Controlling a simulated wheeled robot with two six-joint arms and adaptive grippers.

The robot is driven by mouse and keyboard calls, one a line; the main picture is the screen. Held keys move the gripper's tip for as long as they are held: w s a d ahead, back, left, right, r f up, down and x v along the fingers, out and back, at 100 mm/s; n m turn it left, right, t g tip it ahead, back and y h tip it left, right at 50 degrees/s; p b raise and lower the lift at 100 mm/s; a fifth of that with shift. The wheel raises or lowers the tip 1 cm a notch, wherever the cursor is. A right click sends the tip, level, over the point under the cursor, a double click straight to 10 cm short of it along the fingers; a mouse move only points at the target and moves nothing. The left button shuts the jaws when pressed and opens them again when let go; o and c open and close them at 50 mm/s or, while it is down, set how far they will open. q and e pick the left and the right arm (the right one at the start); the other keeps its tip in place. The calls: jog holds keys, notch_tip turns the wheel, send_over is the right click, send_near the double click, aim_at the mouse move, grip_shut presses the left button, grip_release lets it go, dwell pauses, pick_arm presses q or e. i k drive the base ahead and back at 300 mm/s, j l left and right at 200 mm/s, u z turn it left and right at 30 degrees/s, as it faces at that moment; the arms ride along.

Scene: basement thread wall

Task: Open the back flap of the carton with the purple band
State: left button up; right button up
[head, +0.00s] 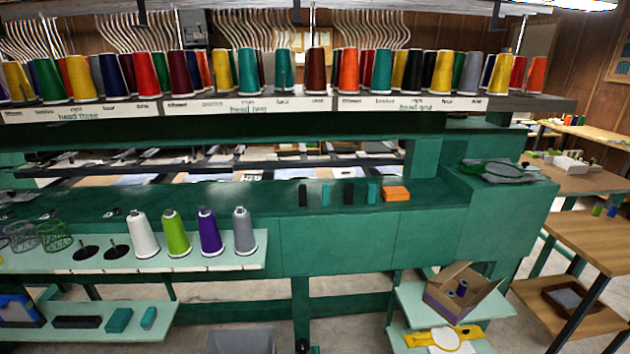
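The carton with the purple band (441,304) sits on the upper pale green shelf of a small stand at the lower right. It is brown cardboard and turned at an angle. Its top is at least partly open, and dark purple spools show inside. Cardboard panels stand up at its back and right, but at this size I cannot tell which is the back flap or how far it is folded. Neither of my grippers is in view.
The green machine body (340,245) stands behind and left of the carton. A shelf with white, lime, purple and grey cones (241,232) juts out at left. A yellow item (470,335) lies on the stand's lower shelf. A wooden table (585,230) stands at right.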

aim_at(450, 272)
jog(key=z, duration=1.3)
